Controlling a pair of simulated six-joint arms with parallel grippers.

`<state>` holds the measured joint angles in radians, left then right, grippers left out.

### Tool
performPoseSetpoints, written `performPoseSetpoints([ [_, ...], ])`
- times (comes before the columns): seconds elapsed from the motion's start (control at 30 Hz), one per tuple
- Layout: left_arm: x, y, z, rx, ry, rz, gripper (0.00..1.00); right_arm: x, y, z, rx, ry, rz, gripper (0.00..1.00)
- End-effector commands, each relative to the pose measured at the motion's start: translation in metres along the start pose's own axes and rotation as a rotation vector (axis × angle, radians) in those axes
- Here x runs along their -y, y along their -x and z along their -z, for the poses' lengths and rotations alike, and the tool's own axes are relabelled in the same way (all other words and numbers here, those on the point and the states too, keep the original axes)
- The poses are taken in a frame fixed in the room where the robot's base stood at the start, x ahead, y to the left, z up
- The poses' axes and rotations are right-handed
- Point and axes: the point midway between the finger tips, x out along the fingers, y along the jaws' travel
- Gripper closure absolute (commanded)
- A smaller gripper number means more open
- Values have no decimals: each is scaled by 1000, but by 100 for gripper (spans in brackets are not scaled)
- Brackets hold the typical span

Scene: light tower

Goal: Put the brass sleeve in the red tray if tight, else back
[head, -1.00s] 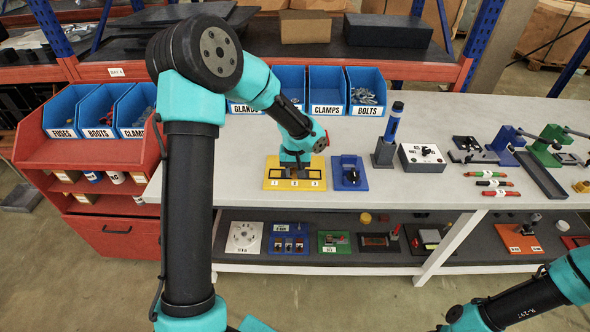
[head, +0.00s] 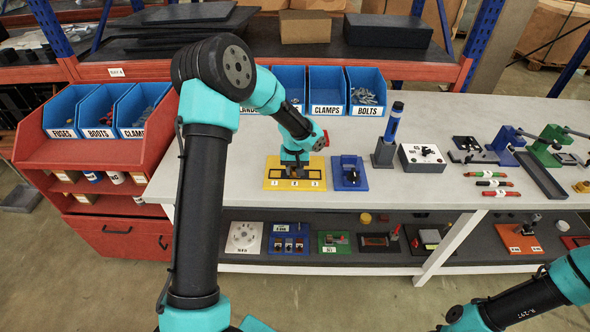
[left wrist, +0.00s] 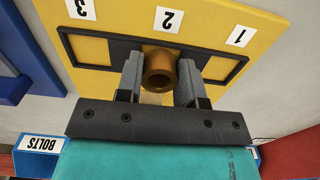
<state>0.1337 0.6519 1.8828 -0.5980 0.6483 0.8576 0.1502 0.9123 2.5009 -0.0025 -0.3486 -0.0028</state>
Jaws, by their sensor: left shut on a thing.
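The brass sleeve (left wrist: 160,58) stands at the middle position, marked 2, of the yellow board (left wrist: 225,25) in the left wrist view. Its open round end faces the camera. My left gripper (left wrist: 159,82) is shut on it, one grey finger on each side. In the head view my left gripper (head: 295,172) reaches down over the yellow board (head: 316,184), and the sleeve is too small to make out there. A red piece (head: 574,241) shows at the right edge of the lower shelf; I cannot tell whether it is the red tray. My right gripper is out of the picture.
A blue fixture (head: 350,180) stands close to the right of the yellow board. Blue bins (head: 326,92) line the back. The grey bench (head: 240,150) is clear left of the board.

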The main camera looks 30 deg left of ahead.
Motion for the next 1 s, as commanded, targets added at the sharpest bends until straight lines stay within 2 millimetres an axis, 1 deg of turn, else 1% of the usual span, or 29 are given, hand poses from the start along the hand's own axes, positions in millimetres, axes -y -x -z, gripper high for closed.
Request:
performPoseSetpoints([
  [0.4,0,-5,0,0,0,0,100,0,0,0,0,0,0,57],
  [0.43,0,-5,0,0,0,0,63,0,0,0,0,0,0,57],
  [0.5,0,-4,0,0,0,0,57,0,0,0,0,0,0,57],
  [0.67,0,-4,0,0,0,0,41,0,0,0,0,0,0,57],
  [0.7,0,-4,0,0,0,0,40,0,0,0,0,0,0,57],
  [1.0,0,-2,0,-1,0,-1,40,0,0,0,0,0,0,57],
])
